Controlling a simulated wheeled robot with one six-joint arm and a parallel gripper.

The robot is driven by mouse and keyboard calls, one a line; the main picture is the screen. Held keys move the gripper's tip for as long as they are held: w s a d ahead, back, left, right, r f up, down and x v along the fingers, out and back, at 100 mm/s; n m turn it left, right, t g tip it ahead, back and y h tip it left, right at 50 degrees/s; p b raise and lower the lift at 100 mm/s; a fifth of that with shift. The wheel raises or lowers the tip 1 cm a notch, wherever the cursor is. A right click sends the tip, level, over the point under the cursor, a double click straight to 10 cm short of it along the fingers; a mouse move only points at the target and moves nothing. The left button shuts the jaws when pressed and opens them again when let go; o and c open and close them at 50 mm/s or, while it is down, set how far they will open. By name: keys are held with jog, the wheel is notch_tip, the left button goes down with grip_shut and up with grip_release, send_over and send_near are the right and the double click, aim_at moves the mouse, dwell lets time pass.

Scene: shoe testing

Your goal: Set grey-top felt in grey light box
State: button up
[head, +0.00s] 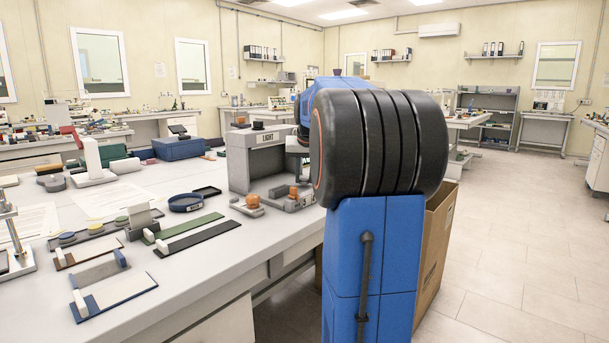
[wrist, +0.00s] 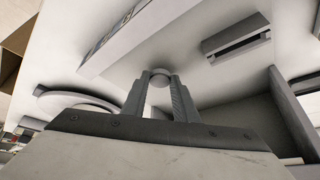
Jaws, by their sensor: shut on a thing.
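The grey light box (head: 240,165), with a white LIGHT sign on its front, stands on the bench left of my arm. Its front is open below the sign. My gripper (wrist: 160,84) points forward in the wrist view. Its two fingers are shut on a small round grey piece, the grey-top felt (wrist: 160,76), held at the fingertips. A pale panel with a dark-lettered strip (wrist: 118,36) is just beyond the fingertips. In the head view most of my gripper and the felt are hidden behind my arm and the box's right side.
Orange-knobbed grey fittings (head: 252,203) stand before the box. A blue round dish (head: 186,202), green strip (head: 185,232) and black strip (head: 200,238) lie to the left. Felt discs sit in a dark tray (head: 80,236). A cardboard box (head: 437,240) stands on the floor at right.

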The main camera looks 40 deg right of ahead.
jog(key=shift+f, duration=0.55)
jog(key=o, duration=1.1)
jog(key=shift+c, duration=0.2)
jog(key=v, duration=1.7)
jog(key=shift+a+r, duration=0.2)
jog(key=shift+r, duration=0.05)
jog(key=shift+s, duration=0.15)
